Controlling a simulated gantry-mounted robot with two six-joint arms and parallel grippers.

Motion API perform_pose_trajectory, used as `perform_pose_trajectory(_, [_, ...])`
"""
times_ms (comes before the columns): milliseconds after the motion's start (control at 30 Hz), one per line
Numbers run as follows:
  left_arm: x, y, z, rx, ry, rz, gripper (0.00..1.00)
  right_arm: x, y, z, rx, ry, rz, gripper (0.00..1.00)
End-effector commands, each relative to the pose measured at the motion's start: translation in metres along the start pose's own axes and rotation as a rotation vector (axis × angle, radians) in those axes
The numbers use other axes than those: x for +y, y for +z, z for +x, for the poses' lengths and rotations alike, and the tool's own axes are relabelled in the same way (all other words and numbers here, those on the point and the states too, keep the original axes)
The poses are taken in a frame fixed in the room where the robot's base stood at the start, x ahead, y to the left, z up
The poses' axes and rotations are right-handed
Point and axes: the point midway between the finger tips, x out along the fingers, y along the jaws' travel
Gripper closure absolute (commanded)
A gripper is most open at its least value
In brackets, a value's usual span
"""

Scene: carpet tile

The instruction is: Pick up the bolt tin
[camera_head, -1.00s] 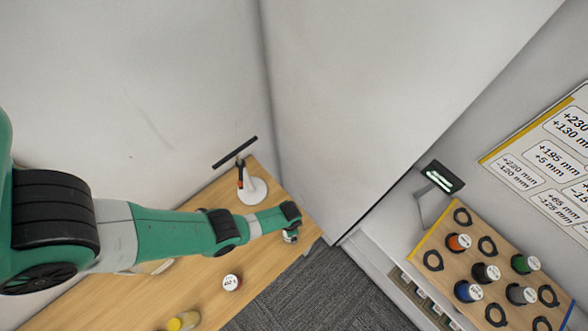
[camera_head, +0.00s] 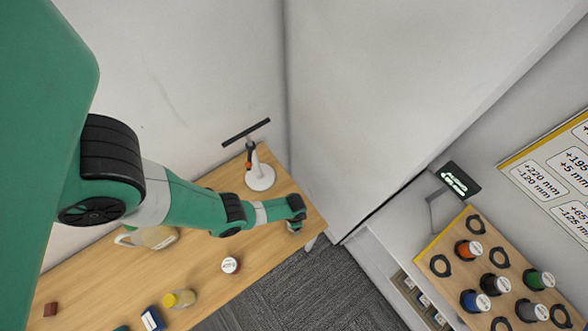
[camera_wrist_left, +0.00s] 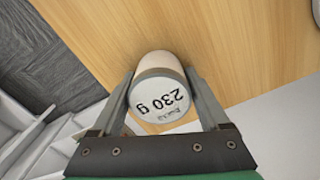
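A round tin with a white lid (camera_wrist_left: 160,99) stands between my left fingers in the left wrist view. Its label reads 230 g, upside down; the small word beside it is too small to read surely. My left gripper (camera_wrist_left: 160,74) has a finger against each side of the tin, with no clear gap. In the head view my left gripper (camera_head: 296,226) is low at the table's right end, and the tin is mostly hidden under it. Whether it is off the table is unclear. My right gripper is in neither view.
A rack board (camera_head: 455,245) with several coloured tins and a lit display (camera_head: 456,180) are at right.

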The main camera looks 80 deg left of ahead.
Motion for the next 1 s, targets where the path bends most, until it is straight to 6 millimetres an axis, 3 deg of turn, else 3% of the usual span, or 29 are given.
perform_pose_trajectory(67, [0.0, 0.0, 0.0, 0.0, 0.0, 0.0, 0.38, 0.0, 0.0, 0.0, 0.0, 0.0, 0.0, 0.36])
perform_pose_trajectory(400, [0.0, 0.0, 0.0, 0.0, 0.0, 0.0, 0.99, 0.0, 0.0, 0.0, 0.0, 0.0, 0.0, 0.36])
perform_pose_trajectory(767, [0.0, -0.001, -0.003, 0.001, 0.0, 0.001, 1.0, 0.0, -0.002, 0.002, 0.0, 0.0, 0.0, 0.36])
perform_pose_trajectory(1000, [0.001, -0.001, -0.019, 0.001, 0.0, 0.002, 1.0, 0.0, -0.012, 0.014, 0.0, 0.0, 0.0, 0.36])
